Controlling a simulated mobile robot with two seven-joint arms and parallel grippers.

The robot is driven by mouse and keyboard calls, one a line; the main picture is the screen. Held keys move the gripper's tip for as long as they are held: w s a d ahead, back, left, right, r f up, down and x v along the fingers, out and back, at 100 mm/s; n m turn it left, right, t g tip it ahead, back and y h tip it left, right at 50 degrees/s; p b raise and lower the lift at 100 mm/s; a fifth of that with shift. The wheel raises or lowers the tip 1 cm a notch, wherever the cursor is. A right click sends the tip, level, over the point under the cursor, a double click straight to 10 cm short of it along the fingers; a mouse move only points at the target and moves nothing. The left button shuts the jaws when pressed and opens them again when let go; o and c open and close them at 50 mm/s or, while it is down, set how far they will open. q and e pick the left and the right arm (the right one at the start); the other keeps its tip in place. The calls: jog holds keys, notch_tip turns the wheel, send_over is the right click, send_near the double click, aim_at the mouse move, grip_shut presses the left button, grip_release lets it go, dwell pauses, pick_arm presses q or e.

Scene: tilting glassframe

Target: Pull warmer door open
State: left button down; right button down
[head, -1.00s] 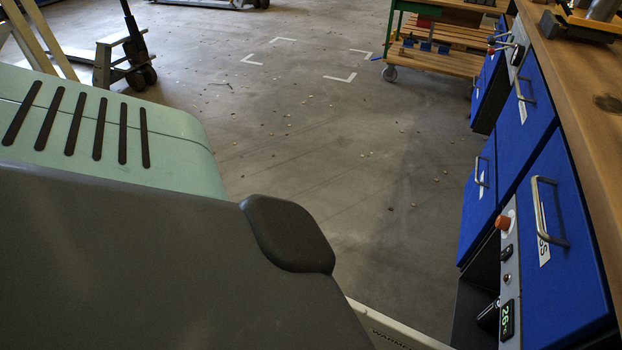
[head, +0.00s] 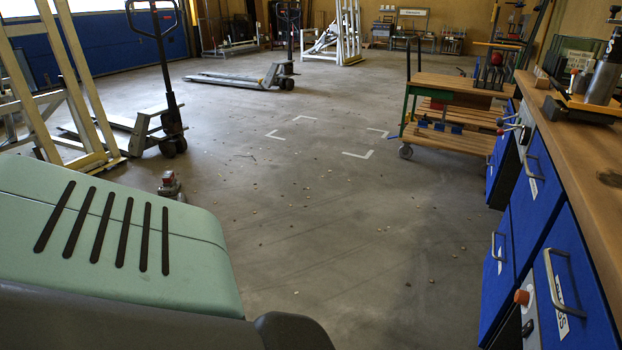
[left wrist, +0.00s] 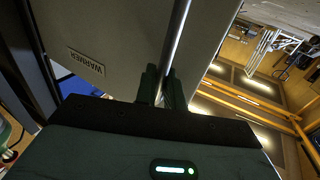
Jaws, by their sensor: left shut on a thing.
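The warmer door (left wrist: 120,25) is a grey panel with a white "WARMER" label (left wrist: 86,62), seen close up in the left wrist view. A shiny metal bar handle (left wrist: 178,38) runs along it. My left gripper (left wrist: 161,76) is shut on this handle, with its dark green fingers around the bar's lower visible end. The exact contact between fingers and bar is dark and partly hidden. The head view shows neither the door nor my left gripper. My right gripper is in neither view.
A bench with blue drawers (head: 577,285) and an orange knob (head: 522,297) stands at the right. A wooden trolley (head: 470,98) is behind it. A pallet truck (head: 160,130) and cream frame (head: 60,130) stand left. The middle floor is open, with small scattered bits.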

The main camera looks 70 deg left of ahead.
pick_arm(q)
jog(key=shift+d, duration=0.1)
jog(key=c, duration=1.6)
grip_release()
jog(key=shift+w, duration=0.1)
jog(key=shift+c, duration=0.2)
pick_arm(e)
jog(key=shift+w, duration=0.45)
pick_arm(q)
jog(key=shift+s, duration=0.25)
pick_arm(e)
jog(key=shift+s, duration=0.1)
